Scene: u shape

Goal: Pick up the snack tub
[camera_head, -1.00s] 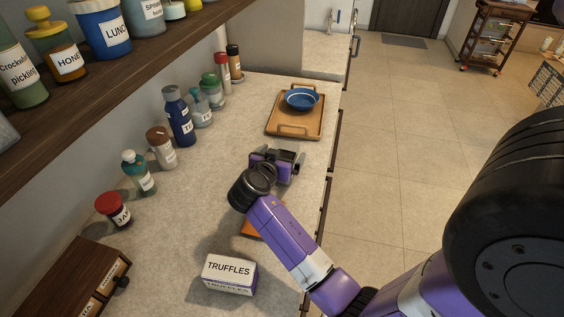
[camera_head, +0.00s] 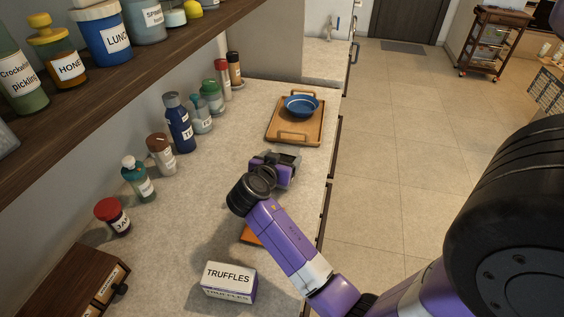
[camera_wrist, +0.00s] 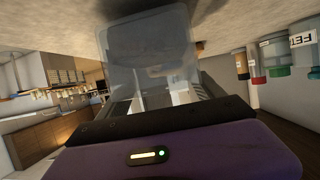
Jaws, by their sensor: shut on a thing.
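A clear, greyish see-through tub (camera_wrist: 150,50), which I take to be the snack tub, fills the upper middle of the wrist view, right in front of my gripper. My gripper (camera_head: 281,160) is low over the counter in the head view, shut on the tub. In that view only a small grey part of the tub (camera_head: 289,157) shows at the jaws; my wrist and gripper hide the rest. I cannot tell whether the tub touches the counter.
Beyond my gripper, a wooden tray (camera_head: 312,130) holds a blue bowl (camera_head: 301,105). Several jars and bottles, including a blue bottle (camera_head: 179,124), line the wall. A truffles box (camera_head: 229,282) lies nearer. A shelf (camera_head: 110,80) overhangs the left.

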